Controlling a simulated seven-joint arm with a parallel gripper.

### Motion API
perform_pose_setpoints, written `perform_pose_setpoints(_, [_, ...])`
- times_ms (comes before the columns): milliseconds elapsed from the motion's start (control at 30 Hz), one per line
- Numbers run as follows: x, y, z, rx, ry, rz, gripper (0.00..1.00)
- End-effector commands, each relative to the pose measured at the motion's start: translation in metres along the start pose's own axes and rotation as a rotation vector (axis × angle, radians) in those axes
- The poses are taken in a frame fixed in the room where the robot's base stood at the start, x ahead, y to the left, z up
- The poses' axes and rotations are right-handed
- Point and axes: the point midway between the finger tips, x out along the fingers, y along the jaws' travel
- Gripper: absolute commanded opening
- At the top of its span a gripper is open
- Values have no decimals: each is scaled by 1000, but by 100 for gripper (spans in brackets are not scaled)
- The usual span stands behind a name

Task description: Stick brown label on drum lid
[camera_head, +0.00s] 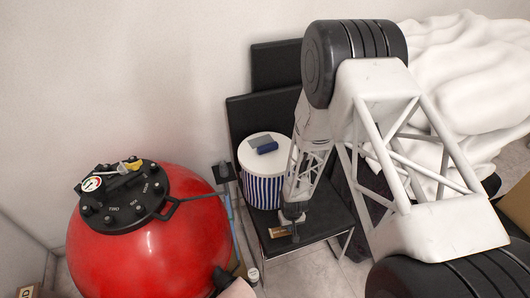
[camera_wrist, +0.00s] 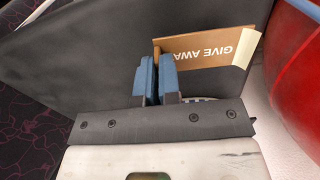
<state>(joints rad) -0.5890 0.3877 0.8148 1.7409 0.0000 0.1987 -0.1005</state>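A brown label (camera_wrist: 207,45) with white "GIVE AWAY" lettering, upside down in the wrist view, has a curled cream edge at its right. It also shows, small, in the head view (camera_head: 280,231) by the black seat. My gripper (camera_head: 294,222) is low over that seat, right beside the label. Its blue fingers (camera_wrist: 157,75) stand close together, the right one overlapping the label's left edge.
A big red pool filter (camera_head: 140,235) stands at left. My arm fills the right of the head view. The black chair (camera_head: 310,222) has a backrest behind the drum. White cloth (camera_head: 455,90) is at right.

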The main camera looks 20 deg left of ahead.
Motion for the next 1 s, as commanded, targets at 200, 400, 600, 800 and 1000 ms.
perform_pose_setpoints(200, [-3,1,0,0,0,0,0])
perform_pose_setpoints(400, [-5,2,0,0,0,0,0])
perform_pose_setpoints(600, [-6,2,0,0,0,0,0])
perform_pose_setpoints(800, [-6,2,0,0,0,0,0])
perform_pose_setpoints(1000, [-10,2,0,0,1,0,0])
